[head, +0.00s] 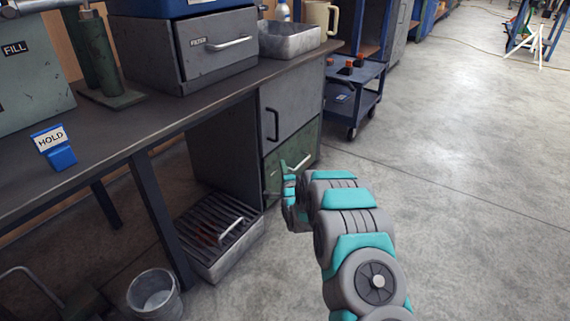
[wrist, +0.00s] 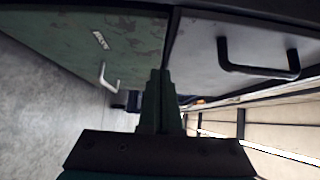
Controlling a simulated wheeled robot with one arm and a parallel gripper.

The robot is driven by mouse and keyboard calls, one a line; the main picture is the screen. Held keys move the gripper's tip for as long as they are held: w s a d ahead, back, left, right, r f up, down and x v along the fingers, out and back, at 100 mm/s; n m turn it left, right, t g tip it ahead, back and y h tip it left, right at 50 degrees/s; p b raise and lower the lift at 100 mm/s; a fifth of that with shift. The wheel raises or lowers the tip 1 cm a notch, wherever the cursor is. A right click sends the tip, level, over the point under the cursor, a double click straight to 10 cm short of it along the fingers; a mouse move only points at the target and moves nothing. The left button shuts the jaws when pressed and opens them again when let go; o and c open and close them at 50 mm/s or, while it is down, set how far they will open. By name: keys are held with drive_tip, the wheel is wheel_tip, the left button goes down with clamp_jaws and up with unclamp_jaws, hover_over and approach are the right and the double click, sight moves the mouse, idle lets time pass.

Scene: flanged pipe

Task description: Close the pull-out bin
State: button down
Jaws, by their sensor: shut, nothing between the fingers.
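The pull-out bin appears to be the green-fronted unit (head: 306,146) low in the grey bench cabinet, with a pale bar handle. In the wrist view its scuffed green front (wrist: 85,42) fills the upper left, with a small label and the handle. It looks nearly level with the grey door above; I cannot tell whether a small gap stays open. My gripper (head: 285,172) is in front of the green front's left part and hides some of it. In the wrist view my gripper (wrist: 160,74) is shut and empty, near the seam between both fronts; contact is unclear.
A grey door (head: 295,95) with a black handle (wrist: 258,68) is above the green front. A slatted metal tray (head: 218,235) sits on the floor left of the cabinet, near a bucket (head: 155,295). A blue cart (head: 355,90) stands behind. Floor to the right is clear.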

drive_tip(key=v, duration=0.7)
drive_tip(key=shift+s+d+p, duration=0.3)
drive_tip(key=shift+p, duration=0.1)
drive_tip(key=shift+r, duration=0.15)
drive_tip(key=s+d+r+n+g+h, duration=0.2)
drive_tip(key=s+d+r+n+g, duration=0.3)
drive_tip(key=s, duration=0.5)
drive_tip(key=s+d+r+n+g+h, duration=0.1)
drive_tip(key=s+d+r+n+g, duration=0.4)
drive_tip(key=s, duration=0.5)
drive_tip(key=s+d+r+n+g+h, duration=0.1)
drive_tip(key=s+d+r+n+g, duration=0.2)
drive_tip(key=s, duration=1)
drive_tip(key=s+d+r+g, duration=0.2)
drive_tip(key=s+d+g, duration=0.15)
drive_tip(key=s, duration=0.95)
drive_tip(key=s+d+r+n+g+h, duration=0.1)
drive_tip(key=s+d+r+n+g, duration=0.2)
drive_tip(key=s, duration=1)
wheel_tip(320, 180, up, 11)
drive_tip(key=d+m+p, duration=0.1)
drive_tip(key=p, duration=1.1)
drive_tip(key=shift+p, duration=0.3)
drive_tip(key=shift+d+r, duration=0.1)
drive_tip(key=shift+r, duration=0.05)
